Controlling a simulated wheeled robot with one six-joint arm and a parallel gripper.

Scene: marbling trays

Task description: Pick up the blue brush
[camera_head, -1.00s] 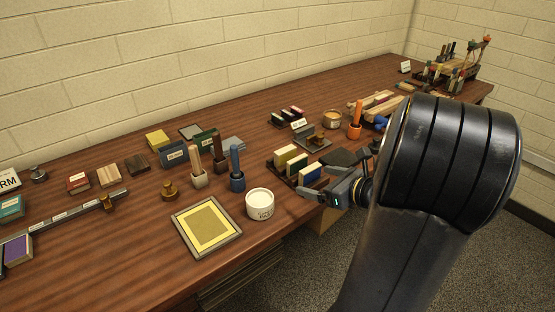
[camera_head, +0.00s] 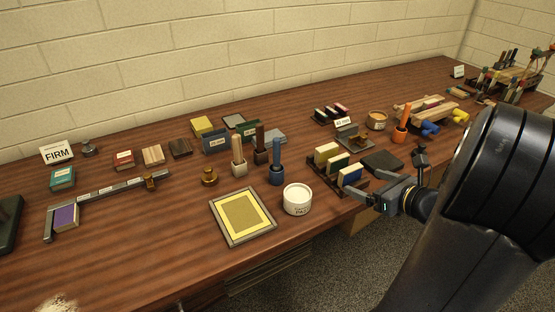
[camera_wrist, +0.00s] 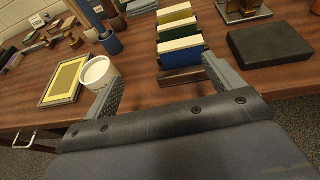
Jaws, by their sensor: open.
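The blue brush (camera_head: 277,150) stands upright with its handle up and its lower end in a blue cup (camera_head: 277,177), at mid-table. In the wrist view the blue cup (camera_wrist: 111,43) and the brush handle (camera_wrist: 88,14) show at the upper left, the handle's top cut off by the frame edge. My gripper (camera_head: 374,188) is at the table's front edge, to the right of the brush and apart from it. In the wrist view my gripper (camera_wrist: 160,84) is open with nothing held, its fingers spread before a rack of coloured blocks.
A white tub (camera_head: 297,200) stands just in front of the blue cup. A yellow framed panel (camera_head: 243,244) lies to its left. A pale brush (camera_head: 238,155) and a brown brush (camera_head: 260,145) stand close behind. The block rack's blocks (camera_head: 327,152) stand between brush and gripper.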

